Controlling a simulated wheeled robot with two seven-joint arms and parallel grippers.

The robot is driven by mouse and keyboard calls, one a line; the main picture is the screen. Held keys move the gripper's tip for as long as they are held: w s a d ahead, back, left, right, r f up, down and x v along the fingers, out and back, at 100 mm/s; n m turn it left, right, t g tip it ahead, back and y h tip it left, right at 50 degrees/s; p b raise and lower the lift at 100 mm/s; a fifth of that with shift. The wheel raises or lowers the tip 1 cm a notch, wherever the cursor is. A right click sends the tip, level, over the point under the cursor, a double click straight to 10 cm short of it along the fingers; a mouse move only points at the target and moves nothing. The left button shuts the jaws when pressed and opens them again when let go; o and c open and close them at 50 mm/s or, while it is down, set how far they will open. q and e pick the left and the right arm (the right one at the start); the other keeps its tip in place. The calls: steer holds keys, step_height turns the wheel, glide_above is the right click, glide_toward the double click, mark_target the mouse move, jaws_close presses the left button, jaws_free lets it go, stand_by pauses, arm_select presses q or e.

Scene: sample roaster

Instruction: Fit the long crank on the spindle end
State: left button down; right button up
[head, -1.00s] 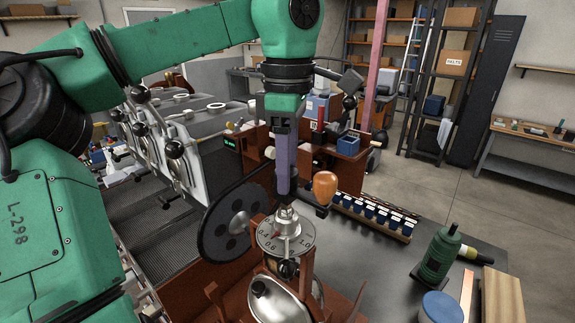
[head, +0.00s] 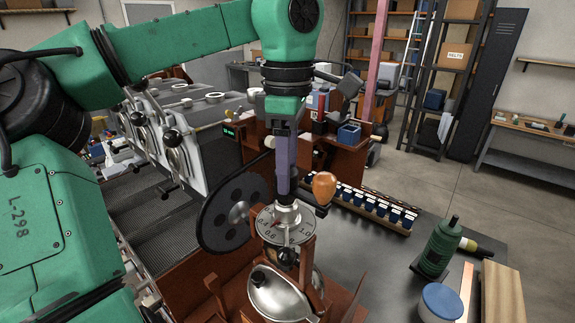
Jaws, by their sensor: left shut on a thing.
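My left gripper (head: 286,190) points straight down and is shut on the long crank. The crank's orange wooden knob (head: 324,187) sticks out to the right of the fingers; the fingers hide most of its arm. Just below the fingertips is a bright metal hub, the spindle end (head: 287,213), above a round dial (head: 268,222) marked with numbers. The crank looks over or at the spindle end; I cannot tell whether they touch. My right gripper is not in view.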

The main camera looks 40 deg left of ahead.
arm_select(q)
steer(key=shift+f, duration=0.2)
steer(key=shift+c, duration=1.4)
jaws_free()
steer(key=shift+r, duration=0.1)
step_height(320, 180, up, 6)
steer(key=shift+r+b, duration=0.1)
steer(key=shift+b, duration=0.2)
step_height(320, 180, up, 6)
steer(key=shift+f+p, duration=0.15)
steer(key=shift+p, duration=1)
